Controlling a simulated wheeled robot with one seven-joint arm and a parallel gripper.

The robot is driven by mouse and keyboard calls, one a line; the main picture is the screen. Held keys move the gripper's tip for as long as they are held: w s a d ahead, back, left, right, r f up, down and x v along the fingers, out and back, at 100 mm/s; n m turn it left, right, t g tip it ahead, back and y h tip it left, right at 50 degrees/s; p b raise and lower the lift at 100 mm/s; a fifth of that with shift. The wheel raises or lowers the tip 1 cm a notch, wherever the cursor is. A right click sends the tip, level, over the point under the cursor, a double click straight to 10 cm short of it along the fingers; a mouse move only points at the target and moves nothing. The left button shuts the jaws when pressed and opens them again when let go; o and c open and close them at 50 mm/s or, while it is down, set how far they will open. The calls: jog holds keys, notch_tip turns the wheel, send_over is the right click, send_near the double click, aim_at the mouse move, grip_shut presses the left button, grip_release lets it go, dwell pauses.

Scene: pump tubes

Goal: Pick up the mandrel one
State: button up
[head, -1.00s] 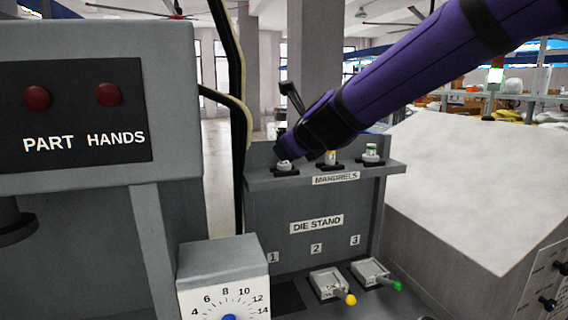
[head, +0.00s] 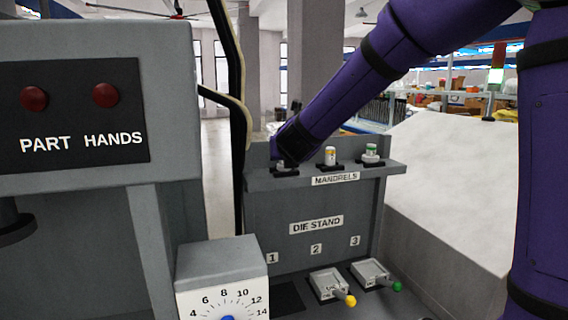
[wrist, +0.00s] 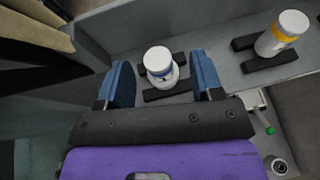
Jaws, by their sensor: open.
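Mandrel one (wrist: 158,62) is a white capped cylinder with a blue band, upright between the dark bars of its holder (wrist: 168,94) on the grey mandrel shelf. In the wrist view it shows between my open gripper's blue fingers (wrist: 162,76), slightly beyond their tips, with room on both sides. I cannot tell whether the fingers are at its height. In the head view my gripper (head: 287,158) is at the left end of the shelf, over the first holder (head: 285,172), and hides mandrel one.
Mandrel two (head: 330,156), yellow-banded, and mandrel three (head: 371,152), green-banded, stand to the right on the shelf (head: 350,172). Below are two die levers with yellow (head: 350,300) and green (head: 397,287) knobs. A black hose (head: 238,130) and the grey machine (head: 100,220) stand left.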

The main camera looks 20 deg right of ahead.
jog(key=x, duration=0.4)
jog(key=shift+w+a, duration=0.1)
jog(key=shift+w, duration=0.15)
grip_shut()
